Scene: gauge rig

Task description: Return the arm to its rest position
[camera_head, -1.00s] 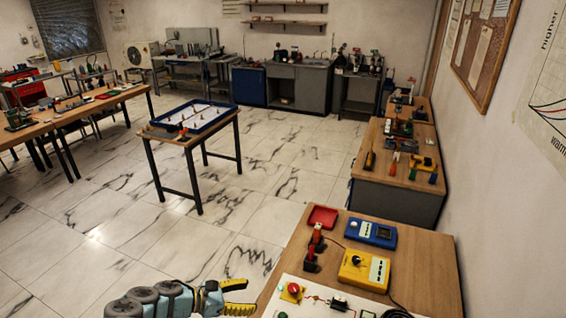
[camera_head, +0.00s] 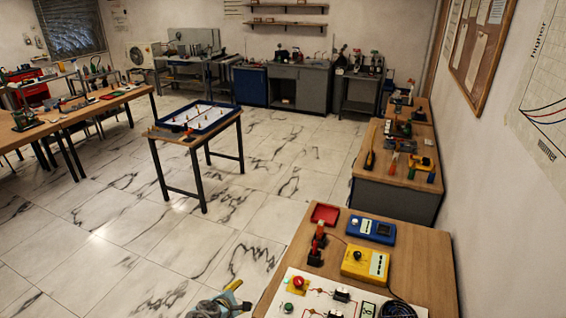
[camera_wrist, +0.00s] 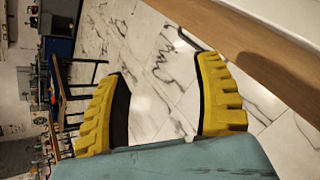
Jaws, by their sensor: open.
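My gripper (camera_head: 238,296) shows at the bottom edge of the head view, just left of the near bench's front corner, and most of my arm is out of the frame. In the wrist view my gripper (camera_wrist: 163,70) has its two yellow ridged fingers spread wide apart. Nothing is between them but the marble floor behind. The near bench (camera_head: 425,265) holds a white circuit board (camera_head: 283,304), a yellow meter (camera_head: 365,263), a blue meter (camera_head: 371,230), a red tray (camera_head: 325,214) and a red-and-black tool stand (camera_head: 318,245).
The bench edge (camera_wrist: 245,60) and a white board edge cross the upper right of the wrist view, close to the right finger. A small table (camera_head: 157,133) with a blue-rimmed tray (camera_head: 236,107) stands mid-room. Marble floor (camera_head: 130,230) between is clear. A side bench (camera_head: 395,195) lines the right wall.

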